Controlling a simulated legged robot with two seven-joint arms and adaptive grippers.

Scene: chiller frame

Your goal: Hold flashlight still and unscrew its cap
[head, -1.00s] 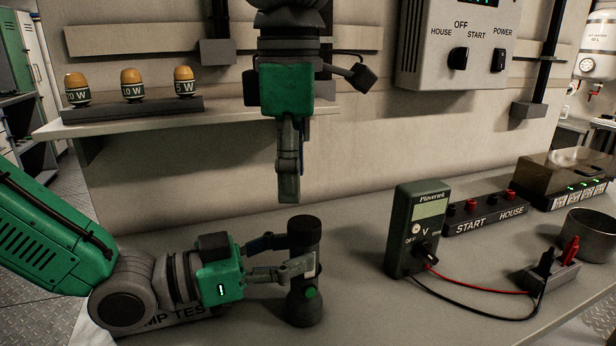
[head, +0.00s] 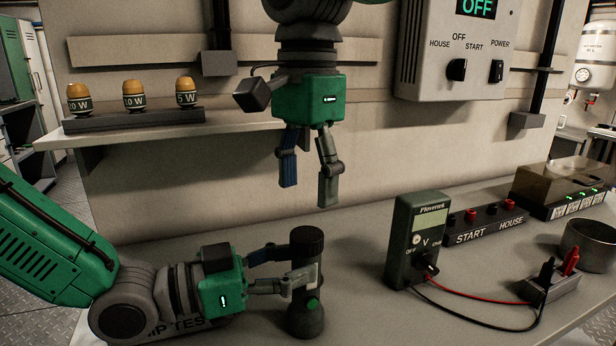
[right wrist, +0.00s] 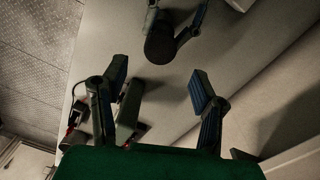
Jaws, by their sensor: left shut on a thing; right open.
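A dark flashlight (head: 305,320) stands upright on the bench, with a green button on its side. Its round dark cap (head: 307,240) is on top. My left gripper (head: 297,277) is shut around the flashlight's body from the left, below the cap. My right gripper (head: 308,193) hangs above the flashlight, pointing down, open and empty, clear of the cap. In the right wrist view, the cap (right wrist: 160,45) shows beyond and between the open fingers of my right gripper (right wrist: 160,85), with part of my left gripper beside it.
A green multimeter (head: 417,240) with red and black leads stands right of the flashlight. A shelf (head: 150,133) holds three bulbs behind.

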